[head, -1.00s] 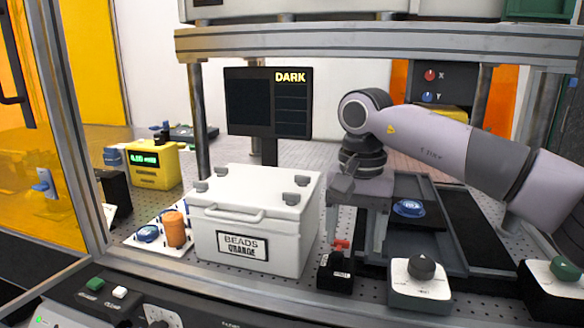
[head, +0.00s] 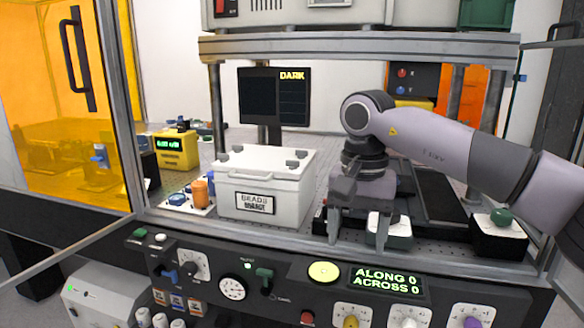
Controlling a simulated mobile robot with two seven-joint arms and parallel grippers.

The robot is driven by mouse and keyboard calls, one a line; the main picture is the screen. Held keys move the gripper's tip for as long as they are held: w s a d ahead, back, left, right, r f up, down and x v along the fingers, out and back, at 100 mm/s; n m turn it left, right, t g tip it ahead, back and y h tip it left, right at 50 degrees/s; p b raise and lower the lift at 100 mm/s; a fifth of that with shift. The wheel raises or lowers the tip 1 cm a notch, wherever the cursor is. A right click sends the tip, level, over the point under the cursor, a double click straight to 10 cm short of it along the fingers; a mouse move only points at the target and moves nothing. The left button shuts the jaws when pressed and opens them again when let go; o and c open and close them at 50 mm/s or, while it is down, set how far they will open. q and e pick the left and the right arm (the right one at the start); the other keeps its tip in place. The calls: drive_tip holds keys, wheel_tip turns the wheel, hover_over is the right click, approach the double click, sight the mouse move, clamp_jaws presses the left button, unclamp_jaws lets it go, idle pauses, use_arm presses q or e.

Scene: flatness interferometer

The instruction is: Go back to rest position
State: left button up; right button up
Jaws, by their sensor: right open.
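My right gripper (head: 358,234) comes in from the right and points down, its two fingers apart and nothing between them. It hangs at the front of the instrument bay, to the right of the white lidded box (head: 262,187) labelled BEADS. Its fingers stand in front of a white-based control block (head: 392,236) and partly hide it. Whether the fingertips touch anything cannot be told. My left gripper is out of view.
A front panel (head: 240,262) with knobs, a gauge and a green readout (head: 377,281) runs below the bay. A grey crossbeam (head: 290,46) spans above my arm. A green-knobbed block (head: 500,232) is under the forearm. An amber door (head: 65,130) stands open at left.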

drive_tip(key=s+a+f+m+g+y, duration=0.25)
drive_tip(key=s+a+f+y, duration=0.3)
drive_tip(key=a+f, duration=0.35)
drive_tip(key=s+a+r+m+g+y, duration=0.1)
drive_tip(key=s+a+m+y, duration=0.3)
drive_tip(key=a+m+y, duration=0.25)
drive_tip(key=s+a+r+m+y, duration=0.1)
drive_tip(key=s+a+m+y, duration=0.2)
drive_tip(key=a+m+y, duration=0.3)
drive_tip(key=w+d+f+m+t+h, duration=0.15)
drive_tip(key=d+f+m+t, duration=0.4)
drive_tip(key=m, duration=0.65)
drive_tip(key=w+d+f+m+t+h, duration=0.1)
drive_tip(key=d+f+m+t+h, duration=0.2)
drive_tip(key=d+m+t, duration=0.65)
drive_tip(key=w+d+f+m+t+h, duration=0.15)
drive_tip(key=f+m+t+h, duration=0.35)
drive_tip(key=m, duration=1)
drive_tip(key=s+d+f+m+g+h, duration=0.6)
drive_tip(key=s+d+f+m, duration=0.8)
drive_tip(key=f, duration=0.3)
drive_tip(key=shift+s+d+f+p, duration=0.2)
drive_tip(key=shift+s+d+p, duration=0.25)
drive_tip(key=shift+s, duration=0.45)
